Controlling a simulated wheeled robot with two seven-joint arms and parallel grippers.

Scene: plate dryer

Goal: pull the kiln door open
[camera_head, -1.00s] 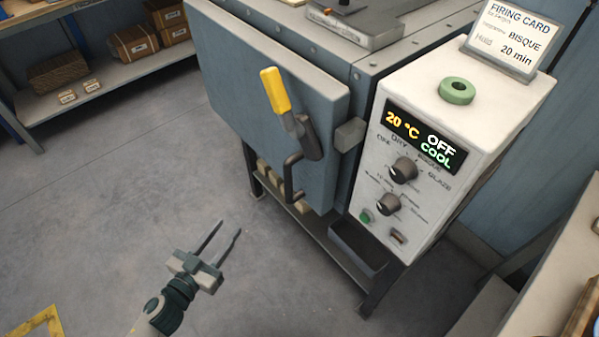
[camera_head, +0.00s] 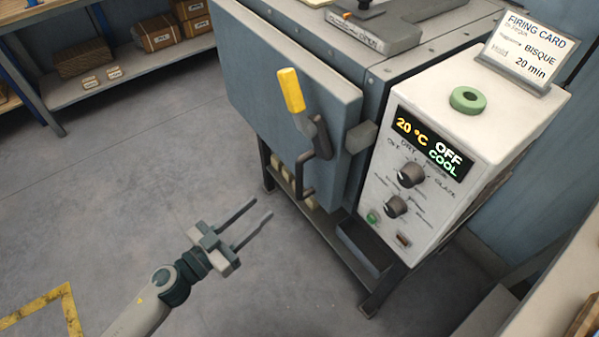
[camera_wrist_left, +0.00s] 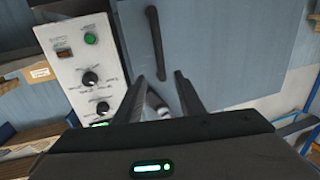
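The blue-grey kiln door (camera_head: 262,100) faces me in the head view, and it looks closed against the kiln body. A latch lever with a yellow grip (camera_head: 291,90) stands upright on it. A dark bar handle (camera_head: 305,175) is low on the door near its right edge. My left gripper (camera_head: 256,213) is open and empty, left of and below the bar handle, apart from it. In the left wrist view the handle (camera_wrist_left: 155,45) lies ahead, beyond the two parted fingers (camera_wrist_left: 160,92). My right gripper is not in view.
The white control box (camera_head: 400,215) right of the door reads 20 °C, OFF, COOL. A green ring (camera_head: 468,99) and a firing card (camera_head: 525,50) stand on it. A shelf with boxes (camera_head: 130,70) is at the back left. The floor before the door is clear.

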